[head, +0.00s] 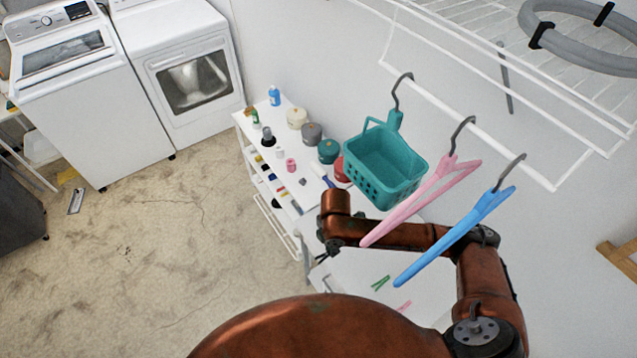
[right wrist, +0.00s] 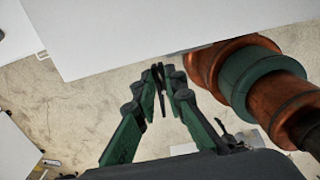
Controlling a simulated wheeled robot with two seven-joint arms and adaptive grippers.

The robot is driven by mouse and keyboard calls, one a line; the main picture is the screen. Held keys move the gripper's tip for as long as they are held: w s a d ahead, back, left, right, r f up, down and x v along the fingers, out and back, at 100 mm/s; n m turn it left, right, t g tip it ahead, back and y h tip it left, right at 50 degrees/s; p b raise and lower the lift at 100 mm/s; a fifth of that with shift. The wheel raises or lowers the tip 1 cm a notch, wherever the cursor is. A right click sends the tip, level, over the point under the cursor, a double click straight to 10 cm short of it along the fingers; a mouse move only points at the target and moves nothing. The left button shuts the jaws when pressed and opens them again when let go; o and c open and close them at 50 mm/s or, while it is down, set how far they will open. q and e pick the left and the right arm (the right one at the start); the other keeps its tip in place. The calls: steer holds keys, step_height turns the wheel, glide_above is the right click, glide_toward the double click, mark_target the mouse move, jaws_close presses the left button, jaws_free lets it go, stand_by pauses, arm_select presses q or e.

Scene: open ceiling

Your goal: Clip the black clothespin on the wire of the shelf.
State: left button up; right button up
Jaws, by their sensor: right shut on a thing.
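The wire shelf (head: 560,90) is white and fixed to the wall at the upper right of the head view, with a white rod (head: 470,125) along its front. My right gripper (head: 328,250) shows only in part in the head view, small and dark below the copper wrist, left of the hangers and lower in the picture than the shelf. In the right wrist view its green fingers (right wrist: 164,82) are shut on the black clothespin (right wrist: 158,77), a thin dark piece between the tips. My left gripper is not in view.
A teal basket (head: 385,160), a pink hanger (head: 425,200) and a blue hanger (head: 455,238) hang from the rod, close to my right arm. Green (head: 381,283) and pink (head: 403,306) clothespins lie on a white surface (head: 350,277). Several bottles and jars crowd a white rack (head: 243,125).

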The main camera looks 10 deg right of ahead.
step_height(320, 180, down, 8)
steer(key=b, duration=0.6)
steer(key=shift+b, duration=0.4)
steer(key=shift+w+a+r+n, duration=0.2)
steer(key=shift+a+r+n, duration=0.1)
steer(key=shift+r, duration=0.2)
steer(key=w+a+r+n, duration=0.5)
steer(key=a+r+n, duration=0.2)
steer(key=a+r, duration=0.1)
steer(key=shift+r+n, duration=0.3)
steer(key=shift+r, duration=0.6)
steer(key=m+p, duration=0.4)
steer(key=p, duration=0.2)
